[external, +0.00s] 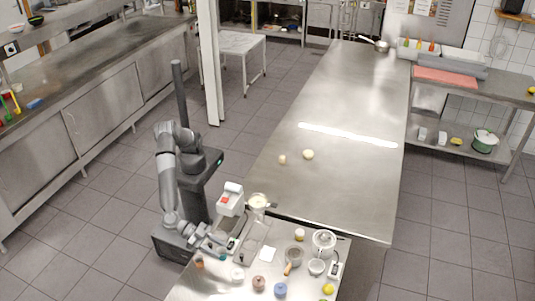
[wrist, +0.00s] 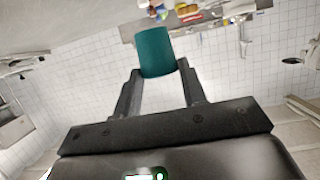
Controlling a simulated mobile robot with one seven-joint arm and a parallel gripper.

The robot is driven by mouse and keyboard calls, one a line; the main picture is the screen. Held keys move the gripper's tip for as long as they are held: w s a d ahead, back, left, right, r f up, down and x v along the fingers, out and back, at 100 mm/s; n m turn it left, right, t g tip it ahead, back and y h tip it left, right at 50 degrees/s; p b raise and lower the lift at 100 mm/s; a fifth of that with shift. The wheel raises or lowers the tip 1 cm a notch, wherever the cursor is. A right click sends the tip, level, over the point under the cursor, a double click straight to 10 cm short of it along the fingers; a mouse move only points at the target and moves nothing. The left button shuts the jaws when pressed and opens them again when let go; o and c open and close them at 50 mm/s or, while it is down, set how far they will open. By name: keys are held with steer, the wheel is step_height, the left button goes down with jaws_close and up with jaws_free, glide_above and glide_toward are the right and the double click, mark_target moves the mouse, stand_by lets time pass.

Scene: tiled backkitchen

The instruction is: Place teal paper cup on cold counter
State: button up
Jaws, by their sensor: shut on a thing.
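The teal paper cup (wrist: 154,50) is between the two fingers of my gripper (wrist: 160,72) in the wrist view, and the fingers are shut on it. In the external view my gripper (external: 220,246) is low over the left part of the small front table, where the cup is too small to make out clearly. A long steel counter (external: 345,105) runs away from behind that table, and another steel counter (external: 85,50) stands along the left. I cannot tell which one is the cold counter.
The front table (external: 190,285) holds several jars, a white scale-like device (external: 230,198), a pot (external: 324,242) and a lime (external: 328,289). Two small round pale items (external: 308,154) lie on the long counter, otherwise mostly bare. A pan (external: 381,45) stands at its far end.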

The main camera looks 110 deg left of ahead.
steer(key=w+a+r+m+h, duration=0.2)
steer(key=w+a+r, duration=0.5)
steer(key=w+a, duration=0.3)
steer(key=w+a+r+m+h, duration=0.25)
steer(key=w+a+r, duration=0.5)
steer(key=w, duration=0.55)
steer(key=w+a+f+n+y, duration=0.1)
steer(key=a+f, duration=0.6)
steer(key=a, duration=0.4)
steer(key=w+a+f+n+y, duration=0.1)
steer(key=w+a+f, duration=0.1)
steer(key=a+f, duration=0.65)
steer(key=s+a+f+n+y, duration=0.1)
steer(key=s+a+f, duration=0.1)
steer(key=a, duration=0.6)
steer(key=s+a+f, duration=0.2)
steer(key=s+a, duration=0.1)
steer(key=a, duration=0.5)
steer(key=s+a+f+n+y, duration=0.1)
steer(key=s+a+f, duration=0.2)
steer(key=a, duration=0.5)
steer(key=shift+s+a+n+y, duration=0.2)
steer(key=shift+a+n+y, duration=0.1)
steer(key=shift+n+y, duration=0.05)
